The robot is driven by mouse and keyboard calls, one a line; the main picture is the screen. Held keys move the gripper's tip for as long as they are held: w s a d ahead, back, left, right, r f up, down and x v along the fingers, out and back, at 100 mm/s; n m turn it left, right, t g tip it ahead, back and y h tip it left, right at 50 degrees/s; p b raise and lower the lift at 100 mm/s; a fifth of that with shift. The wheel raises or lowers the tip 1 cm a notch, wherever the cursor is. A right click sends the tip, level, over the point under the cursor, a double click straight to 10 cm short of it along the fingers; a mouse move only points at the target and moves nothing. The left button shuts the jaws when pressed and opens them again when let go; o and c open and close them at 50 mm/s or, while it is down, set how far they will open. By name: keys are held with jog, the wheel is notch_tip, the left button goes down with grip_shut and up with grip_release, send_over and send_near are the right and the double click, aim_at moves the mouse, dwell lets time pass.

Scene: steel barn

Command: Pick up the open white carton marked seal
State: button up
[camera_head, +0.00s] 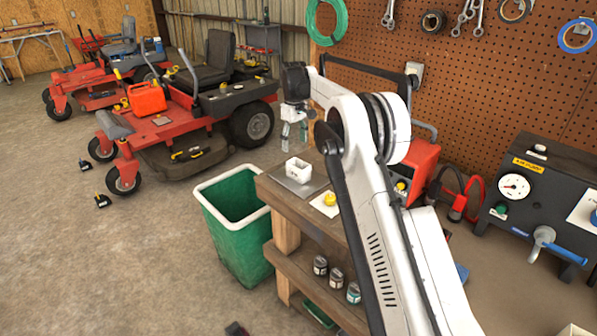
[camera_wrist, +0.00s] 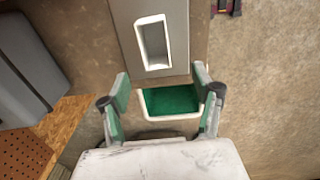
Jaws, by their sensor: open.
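The open white carton (camera_head: 297,171) stands upright on a grey metal plate (camera_head: 311,186) at the corner of the wooden workbench. Dark marks show on its side, too small to read. In the wrist view the carton (camera_wrist: 167,65) is seen from above, its top open and its inside empty. My gripper (camera_head: 293,133) is open and empty, above the carton and apart from it. In the wrist view the fingers of my gripper (camera_wrist: 161,82) are spread below the carton in the picture.
A green bin (camera_head: 237,255) with a white rim stands against the bench's left end. A yellow item (camera_head: 330,199) sits on a pale square beside the plate. A red machine (camera_head: 420,165) and the pegboard (camera_head: 480,80) are behind. Open floor lies left.

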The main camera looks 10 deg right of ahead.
aim_at(298, 170)
notch_tip(298, 170, down, 8)
jog(key=shift+r, duration=0.25)
jog(key=shift+s+d+f+p, duration=0.1)
jog(key=shift+d+f+p, duration=0.1)
jog(key=shift+f, duration=0.55)
jog(key=shift+w+d+f+p, duration=0.1)
jog(key=shift+d+f+p, duration=0.05)
jog(key=shift+f, duration=0.65)
jog(key=shift+s+d+f+p, duration=0.1)
jog(key=shift+d+f+p, duration=0.1)
jog(key=shift+f, duration=0.9)
jog(key=c, duration=1)
jog(key=shift+r, duration=0.1)
jog(key=shift+c, duration=0.2)
